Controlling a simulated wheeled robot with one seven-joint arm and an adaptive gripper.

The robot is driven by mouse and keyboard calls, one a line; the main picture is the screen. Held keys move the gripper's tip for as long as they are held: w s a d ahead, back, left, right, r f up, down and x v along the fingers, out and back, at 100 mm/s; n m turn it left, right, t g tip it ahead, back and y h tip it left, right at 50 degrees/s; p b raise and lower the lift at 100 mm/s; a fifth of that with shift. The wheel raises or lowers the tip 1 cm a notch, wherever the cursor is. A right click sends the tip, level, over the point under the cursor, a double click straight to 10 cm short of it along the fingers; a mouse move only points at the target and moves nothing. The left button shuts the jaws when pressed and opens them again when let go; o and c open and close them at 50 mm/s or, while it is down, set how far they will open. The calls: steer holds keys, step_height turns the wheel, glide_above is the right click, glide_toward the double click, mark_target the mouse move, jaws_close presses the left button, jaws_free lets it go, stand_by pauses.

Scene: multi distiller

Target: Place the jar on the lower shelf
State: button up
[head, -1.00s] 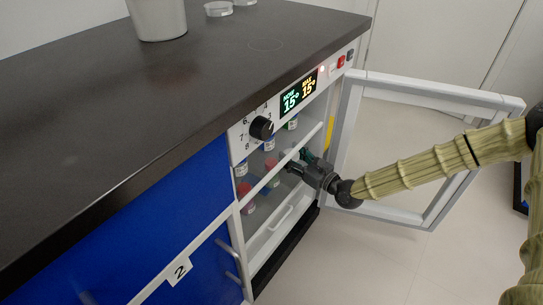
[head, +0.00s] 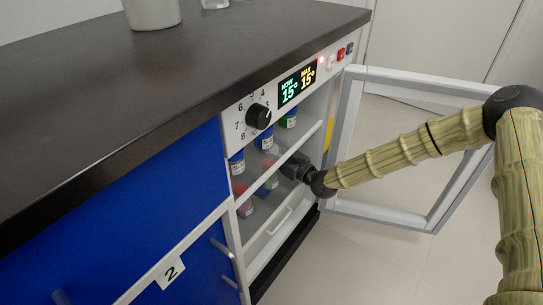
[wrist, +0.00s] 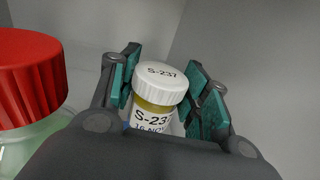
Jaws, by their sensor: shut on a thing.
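The jar (wrist: 157,95) has a white lid marked S-237, a yellow-brown band and a white label. In the wrist view it stands roughly upright between the teal pads of my gripper (wrist: 165,95), which is shut on it. In the head view my gripper (head: 292,168) reaches into the open cabinet, below the white front edge of the upper shelf (head: 300,144). The held jar is hidden there. Whether its base touches the lower shelf cannot be told.
A red-lidded jar (wrist: 28,80) stands close left of my gripper in the wrist view. Other jars (head: 264,140) stand on the upper shelf, and a red-lidded one (head: 244,205) is lower down. The cabinet door (head: 440,215) hangs open around my arm.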

steer(key=shift+f, duration=0.3)
steer(key=shift+f, duration=0.25)
steer(key=o, duration=0.9)
steer(key=shift+c, duration=0.2)
steer(key=shift+r, duration=0.15)
steer(key=shift+s+r, duration=0.1)
steer(key=shift+r, duration=0.05)
steer(key=p+v, duration=0.3)
steer(key=v, duration=0.7)
steer(key=shift+s+d+p, duration=0.15)
steer(key=shift+d+p, duration=0.1)
steer(key=shift+p, duration=0.15)
steer(key=shift+s+d, duration=0.45)
